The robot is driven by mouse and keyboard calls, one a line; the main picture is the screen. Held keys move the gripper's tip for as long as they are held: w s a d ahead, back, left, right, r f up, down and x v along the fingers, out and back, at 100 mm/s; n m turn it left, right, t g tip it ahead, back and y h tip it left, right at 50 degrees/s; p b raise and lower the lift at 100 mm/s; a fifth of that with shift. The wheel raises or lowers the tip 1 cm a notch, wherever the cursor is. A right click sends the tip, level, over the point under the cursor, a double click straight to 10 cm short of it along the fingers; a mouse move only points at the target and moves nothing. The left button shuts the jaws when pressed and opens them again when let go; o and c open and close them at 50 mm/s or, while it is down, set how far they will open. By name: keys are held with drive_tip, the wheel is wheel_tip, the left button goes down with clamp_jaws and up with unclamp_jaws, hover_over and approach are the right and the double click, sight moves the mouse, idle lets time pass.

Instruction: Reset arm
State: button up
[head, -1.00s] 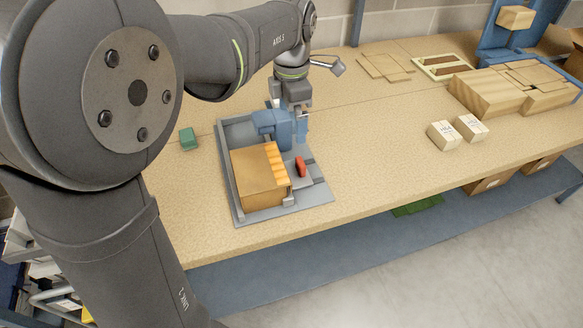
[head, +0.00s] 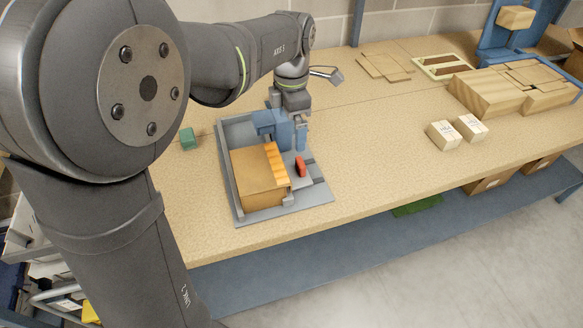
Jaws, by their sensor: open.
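My arm reaches from the left over the bench. My gripper (head: 288,112) points down at the back of a grey fixture tray (head: 229,180), behind and partly hidden by a blue block-like part (head: 270,122). The jaws are apart, and I see nothing held between them. The fingertips are small and partly hidden, so I cannot tell whether they touch the fixture. In the tray sit a brown box (head: 258,182) with an orange stepped edge and a small red part (head: 301,166).
A green block (head: 188,138) lies left of the tray. Two small labelled boxes (head: 441,135) and large wooden blocks (head: 492,91) stand at right. Flat wooden panels (head: 384,66) lie at the back. The bench (head: 370,150) right of the tray is clear.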

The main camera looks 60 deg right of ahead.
wheel_tip(320, 180, up, 10)
idle(0.4)
drive_tip(key=shift+f, duration=0.15)
